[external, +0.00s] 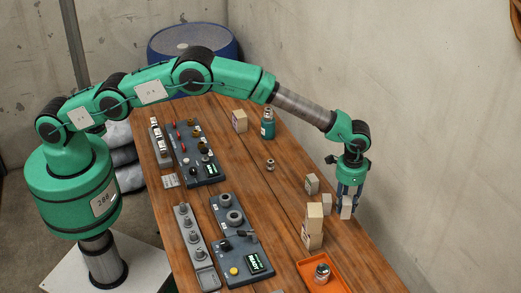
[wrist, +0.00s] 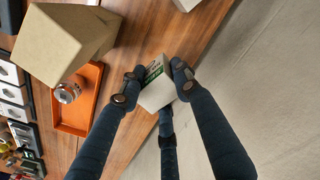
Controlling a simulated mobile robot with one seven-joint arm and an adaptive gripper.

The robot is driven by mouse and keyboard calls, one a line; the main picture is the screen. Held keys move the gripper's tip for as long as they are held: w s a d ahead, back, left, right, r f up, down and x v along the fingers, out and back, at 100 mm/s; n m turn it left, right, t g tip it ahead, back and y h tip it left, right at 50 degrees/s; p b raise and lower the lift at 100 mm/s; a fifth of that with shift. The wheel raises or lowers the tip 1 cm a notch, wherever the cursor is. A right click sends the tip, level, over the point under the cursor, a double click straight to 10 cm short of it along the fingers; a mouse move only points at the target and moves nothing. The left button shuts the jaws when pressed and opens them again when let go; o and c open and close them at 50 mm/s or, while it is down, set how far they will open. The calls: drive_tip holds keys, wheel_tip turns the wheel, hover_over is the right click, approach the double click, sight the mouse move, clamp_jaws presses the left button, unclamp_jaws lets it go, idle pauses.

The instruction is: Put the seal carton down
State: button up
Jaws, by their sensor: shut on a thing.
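My gripper (external: 349,193) points down near the table's right edge in the external view. It is shut on a small pale carton, taken to be the seal carton (external: 347,208). In the wrist view, the fingers of my gripper (wrist: 153,88) hold this carton (wrist: 157,95) from both sides; a green and dark label shows on one face. The carton is over or on the wooden table (external: 285,170), close to its edge. I cannot tell whether its underside touches the wood.
Left of my gripper stand a small carton (external: 311,184), another pale box (external: 327,201) and a stacked pair of tan cartons (external: 313,238). An orange tray (external: 336,284) holds a metal jar (external: 322,273). A blue-green bottle (external: 268,124) stands farther back. Bare wood lies behind my gripper.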

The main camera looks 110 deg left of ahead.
sight(343, 215)
drive_tip(key=shift+f, duration=2.9)
drive_tip(key=shift+f+b, duration=0.35)
drive_tip(key=shift+f, duration=1.55)
drive_tip(key=shift+f, duration=0.1)
drive_tip(key=o, duration=1.1)
drive_tip(key=shift+o, duration=0.2)
wheel_tip(343, 215, up, 12)
drive_tip(key=shift+r+p, duration=0.1)
drive_tip(key=shift+p, duration=0.4)
drive_tip(key=shift+r, duration=0.1)
